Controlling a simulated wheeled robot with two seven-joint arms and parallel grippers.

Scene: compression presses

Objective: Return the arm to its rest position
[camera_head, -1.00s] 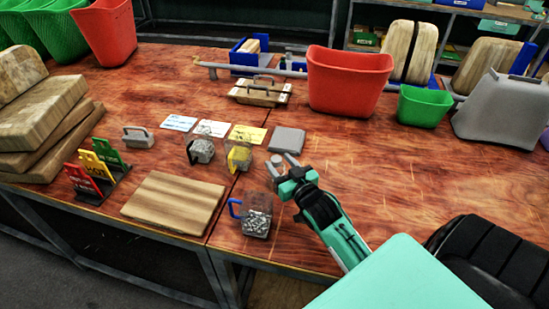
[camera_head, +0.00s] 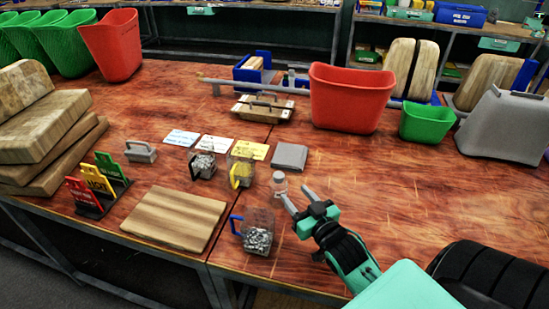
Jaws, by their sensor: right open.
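My right gripper (camera_head: 299,201) is open and empty over the red-brown wooden table (camera_head: 370,210). Its fingers point up and left, with a small clear jar (camera_head: 278,184) just beyond the left fingertip. A clear cup with a blue handle (camera_head: 256,236), holding grey pieces, stands to the left of the gripper near the front edge. Two more clear cups stand farther back, one with a dark handle (camera_head: 204,165) and one with a yellow handle (camera_head: 241,174). My left gripper is not in view.
A wooden board (camera_head: 174,217) lies at the front left, beside colored signs (camera_head: 97,182). Cards and a grey block (camera_head: 289,157) lie behind the cups. A red bin (camera_head: 349,98), a green bin (camera_head: 426,124) and a grey container (camera_head: 508,124) stand at back right. The table's right middle is clear.

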